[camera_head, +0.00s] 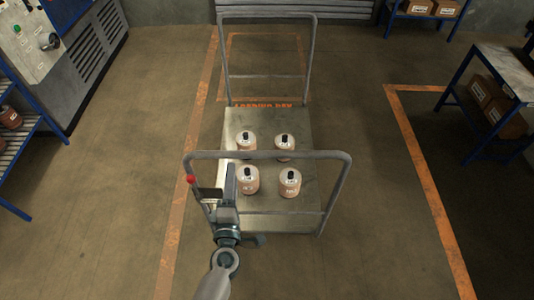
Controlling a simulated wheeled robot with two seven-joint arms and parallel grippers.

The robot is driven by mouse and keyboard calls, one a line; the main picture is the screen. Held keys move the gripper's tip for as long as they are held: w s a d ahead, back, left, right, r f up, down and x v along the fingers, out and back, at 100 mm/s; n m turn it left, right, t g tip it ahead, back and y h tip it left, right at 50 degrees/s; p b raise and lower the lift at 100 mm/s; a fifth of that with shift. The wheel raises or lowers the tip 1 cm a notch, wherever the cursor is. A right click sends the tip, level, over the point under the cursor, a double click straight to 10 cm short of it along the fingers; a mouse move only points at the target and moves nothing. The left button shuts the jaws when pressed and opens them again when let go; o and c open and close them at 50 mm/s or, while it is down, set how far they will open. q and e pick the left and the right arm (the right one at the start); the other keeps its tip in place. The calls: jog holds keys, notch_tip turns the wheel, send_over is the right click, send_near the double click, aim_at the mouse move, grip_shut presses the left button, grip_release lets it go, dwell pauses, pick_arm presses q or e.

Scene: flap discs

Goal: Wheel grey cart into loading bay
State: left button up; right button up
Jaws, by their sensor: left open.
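The grey cart (270,222) stands on the floor in the middle of the head view, with a tubular handle frame at its near end and one at its far end. Several pale canisters with black tops (248,181) stand upright on its deck. The loading bay (268,36) is an orange floor outline beyond the cart, with lettering at its near edge, close to the deck's far edge. My left gripper (221,188) is open at the left part of the near handle frame; I cannot tell whether it touches the bar. My right gripper is not in view.
Orange floor lines (185,205) run on both sides of the cart. A blue-framed bench (508,70) with boxes stands at right, and a blue rack (18,150) and a grey machine cabinet (85,50) at left. Floor beside the cart is clear.

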aim_at(234, 156)
pick_arm(q)
jog(key=w, duration=0.8)
jog(key=shift+w, duration=0.35)
grip_shut()
dwell(1.5)
